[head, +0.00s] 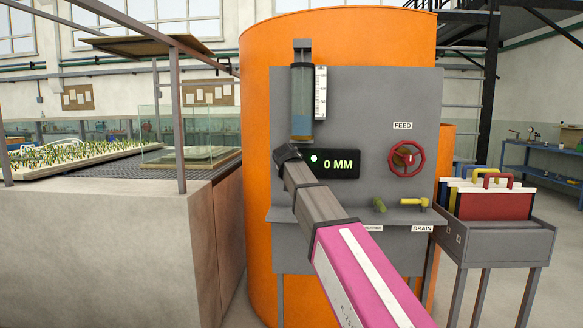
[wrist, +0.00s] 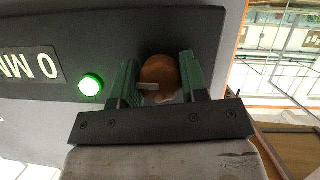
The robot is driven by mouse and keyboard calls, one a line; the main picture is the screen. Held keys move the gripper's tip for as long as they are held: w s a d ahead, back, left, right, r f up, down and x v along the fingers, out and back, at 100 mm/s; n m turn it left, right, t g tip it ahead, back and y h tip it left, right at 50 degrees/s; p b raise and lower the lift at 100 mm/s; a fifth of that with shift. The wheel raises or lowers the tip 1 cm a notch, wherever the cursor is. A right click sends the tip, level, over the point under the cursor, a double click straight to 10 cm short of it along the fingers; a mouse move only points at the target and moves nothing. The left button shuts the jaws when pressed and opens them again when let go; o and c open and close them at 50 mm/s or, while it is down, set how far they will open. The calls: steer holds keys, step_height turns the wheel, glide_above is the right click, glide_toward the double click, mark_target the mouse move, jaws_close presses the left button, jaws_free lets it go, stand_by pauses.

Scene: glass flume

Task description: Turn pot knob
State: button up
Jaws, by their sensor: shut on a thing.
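A round brown-orange knob (wrist: 165,72) with a pale pointer mark sits on the dark display box (wrist: 110,40). My gripper (wrist: 158,78) is shut on the knob, with one green finger on each side of it. The box carries a lit green lamp (wrist: 91,86), and its readout shows 0 MM. In the head view, my gripper (head: 287,152) meets the left end of the same display box (head: 343,163), and it hides the knob there.
A red FEED handwheel (head: 406,158), a green lever (head: 379,204) and a yellow DRAIN handle (head: 414,203) are on the grey panel (head: 345,105). A gauge tube (head: 301,100) stands above my gripper. A cart (head: 497,240) holds coloured panels at right.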

steer(key=shift+f, duration=0.1)
steer(key=o, duration=0.9)
steer(key=v, duration=1.1)
steer(key=shift+w, duration=0.1)
steer(key=s+d+f+g, duration=0.2)
steer(key=d+f, duration=0.3)
steer(key=f, duration=0.6)
steer(key=s+d+f+g, duration=0.25)
steer(key=d+f, duration=0.25)
steer(key=f, duration=0.7)
steer(key=s+d+f+g, duration=0.1)
steer(key=d+f+g, duration=0.3)
steer(key=f, duration=0.7)
steer(key=s+d+f+g, duration=0.1)
steer(key=s+d+f, duration=0.2)
steer(key=s+f, duration=0.3)
steer(key=s+d+f+g+y, duration=0.1)
steer(key=s+d+f, duration=0.3)
steer(key=f, duration=0.5)
steer(key=s+d+f+g, duration=0.3)
steer(key=s+f, duration=0.4)
steer(key=s, duration=0.1)
steer(key=shift+s+d+f+m, duration=0.25)
steer(key=shift+f+m, duration=0.05)
steer(key=shift+m, duration=0.1)
